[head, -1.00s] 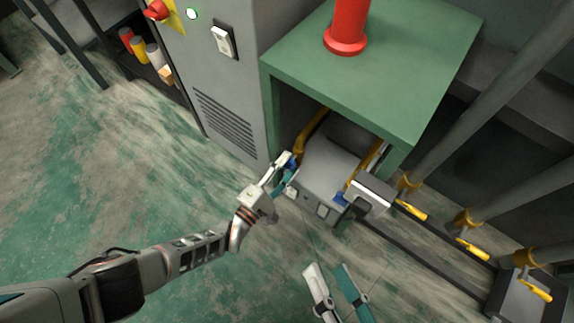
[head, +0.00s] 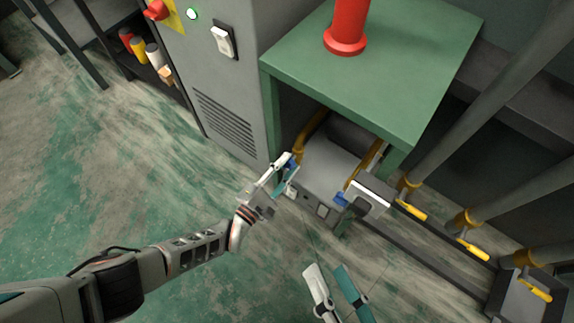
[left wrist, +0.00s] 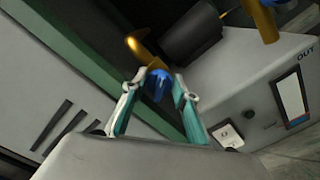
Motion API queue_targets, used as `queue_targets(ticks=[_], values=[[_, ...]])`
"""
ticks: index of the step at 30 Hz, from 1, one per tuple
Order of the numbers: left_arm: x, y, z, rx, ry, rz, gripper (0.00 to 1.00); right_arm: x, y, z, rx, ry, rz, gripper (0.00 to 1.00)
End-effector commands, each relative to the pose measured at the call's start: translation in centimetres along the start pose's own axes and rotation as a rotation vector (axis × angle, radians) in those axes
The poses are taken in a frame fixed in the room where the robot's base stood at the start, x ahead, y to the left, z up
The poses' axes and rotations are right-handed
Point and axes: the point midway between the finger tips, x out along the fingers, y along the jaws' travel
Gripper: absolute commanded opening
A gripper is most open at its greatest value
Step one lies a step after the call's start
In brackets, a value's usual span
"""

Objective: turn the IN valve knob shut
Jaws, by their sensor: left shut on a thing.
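The IN valve knob (left wrist: 158,84) is a blue knob on a brass fitting at the near left corner of the grey recharge unit (head: 328,166). In the left wrist view it sits between the fingertips of my left gripper (left wrist: 159,80), which is shut on it. In the head view my left gripper (head: 288,172) is at that corner, and the knob (head: 292,165) is mostly hidden by the fingers. My right gripper (head: 328,270) is at the bottom of the head view, open and empty, its white and teal fingers apart.
A second blue knob (head: 341,198) is on the unit's right side; OUT is printed there. A green table (head: 390,70) with a red post (head: 346,35) stands over the unit. A grey cabinet (head: 215,85) is to the left. Pipes with yellow handles (head: 472,249) are right. The left floor is clear.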

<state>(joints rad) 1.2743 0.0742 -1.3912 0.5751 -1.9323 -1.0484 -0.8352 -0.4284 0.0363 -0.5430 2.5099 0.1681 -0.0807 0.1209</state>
Motion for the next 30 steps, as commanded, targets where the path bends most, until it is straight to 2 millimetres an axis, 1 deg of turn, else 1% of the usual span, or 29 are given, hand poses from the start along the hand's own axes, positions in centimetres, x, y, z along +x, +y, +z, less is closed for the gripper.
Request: queue_targets(ticks=[8, 9, 10, 24, 27, 30], values=[[-0.04, -0.03, 0.00, -0.003, 0.000, 0.000, 0.07, 0.01, -0.06, 0.01, 0.001, 0.000, -0.001, 0.40], [-0.05, -0.03, 0.00, -0.002, 0.000, 0.000, 0.39, 0.01, -0.08, 0.01, 0.001, 0.000, -0.001, 0.40], [-0.05, -0.03, 0.00, -0.002, 0.000, 0.000, 0.44, 0.01, -0.09, 0.01, 0.001, 0.000, -0.002, 0.40], [0.02, 0.14, -0.13, 0.005, 0.002, 0.002, 0.44, 0.03, -0.17, 0.01, 0.002, 0.000, -0.003, 0.40], [0.03, 0.16, -0.15, 0.039, 0.002, 0.002, 0.44, 0.03, -0.15, 0.00, 0.002, 0.000, -0.003, 0.40], [0.04, 0.14, -0.13, 0.110, 0.002, 0.002, 0.44, 0.02, -0.14, 0.00, 0.002, 0.000, -0.003, 0.40]])
